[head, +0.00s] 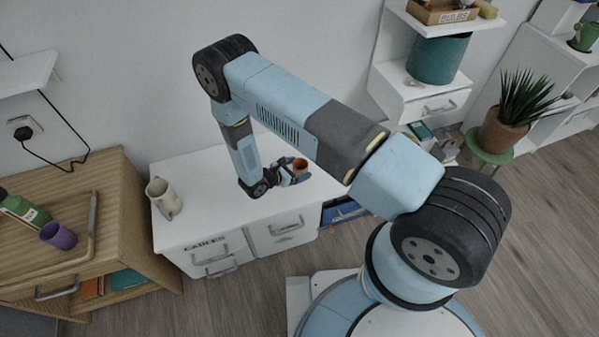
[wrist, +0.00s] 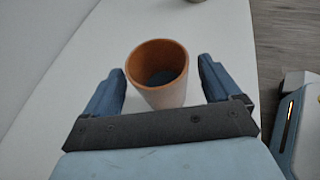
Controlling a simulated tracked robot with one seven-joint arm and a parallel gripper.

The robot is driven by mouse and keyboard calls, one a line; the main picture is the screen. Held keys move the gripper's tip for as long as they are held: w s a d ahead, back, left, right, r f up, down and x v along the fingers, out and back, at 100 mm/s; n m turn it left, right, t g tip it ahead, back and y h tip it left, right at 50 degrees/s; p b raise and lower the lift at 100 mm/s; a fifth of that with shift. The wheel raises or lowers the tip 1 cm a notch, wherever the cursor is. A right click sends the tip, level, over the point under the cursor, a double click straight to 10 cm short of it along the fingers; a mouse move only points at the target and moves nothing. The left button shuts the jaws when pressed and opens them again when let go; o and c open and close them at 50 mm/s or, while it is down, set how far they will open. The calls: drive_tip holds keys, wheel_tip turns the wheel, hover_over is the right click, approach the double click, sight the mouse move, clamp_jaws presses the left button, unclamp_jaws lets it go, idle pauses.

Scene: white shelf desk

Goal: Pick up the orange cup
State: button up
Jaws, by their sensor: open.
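The orange cup (head: 300,166) stands on the white desk (head: 205,226), toward its right side in the head view. In the wrist view the cup (wrist: 158,78) has an orange inside and rim, a pale outer wall and a dark patch at its bottom. My gripper (head: 292,172) is low over the desk, right at the cup. In the wrist view my gripper (wrist: 163,82) is open, with one blue finger on each side of the cup. Gaps show between the cup and both fingers. The cup's lower front is partly hidden by the gripper's base.
A cream mug (head: 163,199) stands at the desk's left end. A wooden cabinet (head: 120,215) further left carries a purple cup (head: 58,236) and a green bottle (head: 22,212). A potted plant (head: 505,120) stands at the right. The desk between mug and gripper is clear.

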drive_tip(key=shift+x, duration=0.8)
drive_tip(key=c, duration=1.2)
